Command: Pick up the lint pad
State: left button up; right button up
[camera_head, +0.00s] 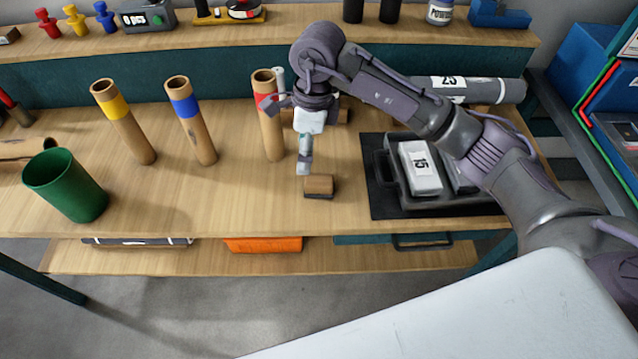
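A small brown block with a dark underside (319,186), which looks like the lint pad, lies on the wooden bench near its front edge. My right gripper (304,167) reaches in from the right and points down, its tip just behind and to the left of the block in the picture. A small gap seems to show between them; I cannot tell whether they touch. The gripper is seen nearly edge-on, so its opening is unclear. The block does not appear to be held. My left gripper is not in view.
Cardboard tubes with yellow (117,108), blue (184,106) and red (271,130) bands stand left of the gripper. A green cup (66,186) stands at left.

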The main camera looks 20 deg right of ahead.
aim_at(319, 180)
jog(key=shift+h, duration=0.8)
jog(key=d+f, duration=0.1)
jog(key=f, duration=0.1)
jog(key=d+f+p, duration=0.1)
jog(key=f, duration=0.1)
jog(key=d+f, duration=0.1)
jog(key=f, duration=0.2)
jog(key=shift+w+d, duration=0.1)
jog(key=shift+w, duration=0.2)
notch_tip(319, 180, down, 5)
jog(key=shift+f+p, duration=0.2)
jog(key=shift+p, duration=0.85)
jog(key=shift+f, duration=0.3)
jog(key=c, duration=1.2)
